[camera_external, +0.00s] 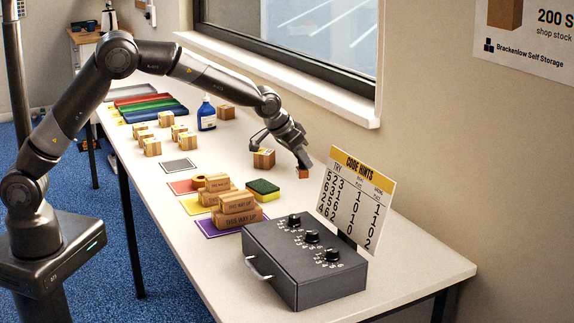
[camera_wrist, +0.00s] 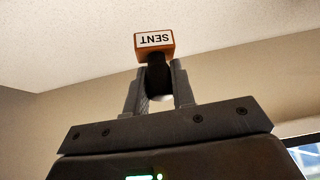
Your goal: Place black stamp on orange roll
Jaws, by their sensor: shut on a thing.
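My gripper (camera_external: 303,162) is over the far side of the table, near the wall. In the wrist view, my gripper (camera_wrist: 158,82) is shut on the black handle of a stamp (camera_wrist: 155,42). The stamp has an orange-brown block with a white label reading SENT, upside down in this picture. In the external view the stamp's block (camera_external: 303,174) shows just below the fingertips; I cannot tell whether it touches the table. A small orange ring, likely the orange roll (camera_external: 198,182), lies by the red mat, partly hidden by cartons, to the left of my gripper.
Stacked cartons (camera_external: 236,203), a green-yellow sponge (camera_external: 263,188) and a black dial box (camera_external: 305,262) with a code sign (camera_external: 355,198) stand nearby. A grey mat (camera_external: 179,165) is bare.

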